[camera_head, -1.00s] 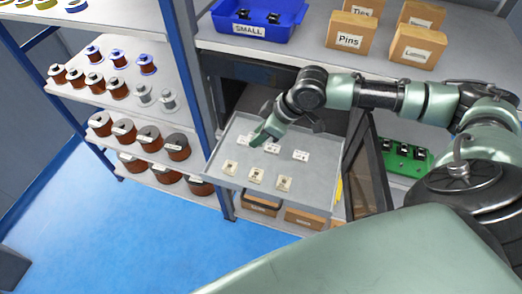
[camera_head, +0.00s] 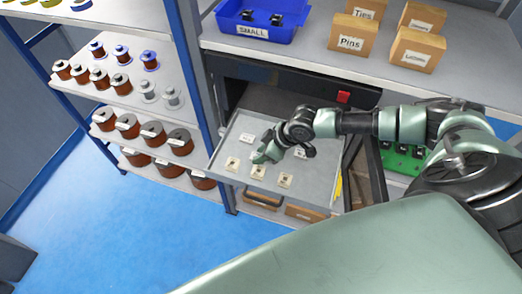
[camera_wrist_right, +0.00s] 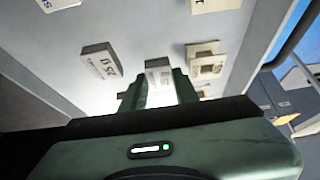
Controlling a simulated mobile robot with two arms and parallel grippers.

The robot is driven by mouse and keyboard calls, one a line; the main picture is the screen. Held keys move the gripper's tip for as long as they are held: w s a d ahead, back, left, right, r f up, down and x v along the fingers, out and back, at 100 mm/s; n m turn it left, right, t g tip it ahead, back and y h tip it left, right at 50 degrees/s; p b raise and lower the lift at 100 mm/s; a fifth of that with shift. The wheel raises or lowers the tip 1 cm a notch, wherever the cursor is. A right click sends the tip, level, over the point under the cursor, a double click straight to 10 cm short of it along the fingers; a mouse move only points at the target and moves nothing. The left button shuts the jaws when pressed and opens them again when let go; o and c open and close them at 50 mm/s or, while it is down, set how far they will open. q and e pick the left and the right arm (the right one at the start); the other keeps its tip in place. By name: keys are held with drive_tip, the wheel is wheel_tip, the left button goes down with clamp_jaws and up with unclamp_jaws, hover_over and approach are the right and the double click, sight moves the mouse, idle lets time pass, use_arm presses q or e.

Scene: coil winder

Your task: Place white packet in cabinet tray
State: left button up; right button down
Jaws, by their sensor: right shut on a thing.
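The cabinet tray (camera_head: 318,181) is a grey open drawer pulled out below the worktop. My right gripper (camera_head: 264,157) is over its middle, pointing down. In the right wrist view, the gripper (camera_wrist_right: 160,98) is shut on a white packet (camera_wrist_right: 158,72) with a printed label. I cannot tell whether that packet touches the tray floor. Another white packet (camera_wrist_right: 100,61) lies beside it, apart from the fingers. In the head view, white packets lie at the tray's back left (camera_head: 246,138) and right (camera_head: 301,153). My left gripper is not in view.
Several beige pieces (camera_head: 258,172) lie along the tray's front. The open cabinet door (camera_head: 367,180) stands right of the tray. A shelf with copper spools (camera_head: 127,125) is at the left. A blue bin (camera_head: 258,20) and cardboard boxes (camera_head: 351,36) are on the worktop above.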

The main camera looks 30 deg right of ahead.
drive_tip(key=shift+f, duration=0.15)
drive_tip(key=c, duration=1.3)
unclamp_jaws()
drive_tip(key=shift+c, duration=0.2)
drive_tip(key=shift+r, duration=0.3)
drive_tip(key=shift+s+d+r, duration=0.15)
drive_tip(key=shift+d+r, duration=0.05)
drive_tip(key=shift+r, duration=0.05)
drive_tip(key=b+v, duration=0.2)
drive_tip(key=v, duration=0.9)
drive_tip(key=shift+b, duration=0.35)
drive_tip(key=shift+r, duration=0.15)
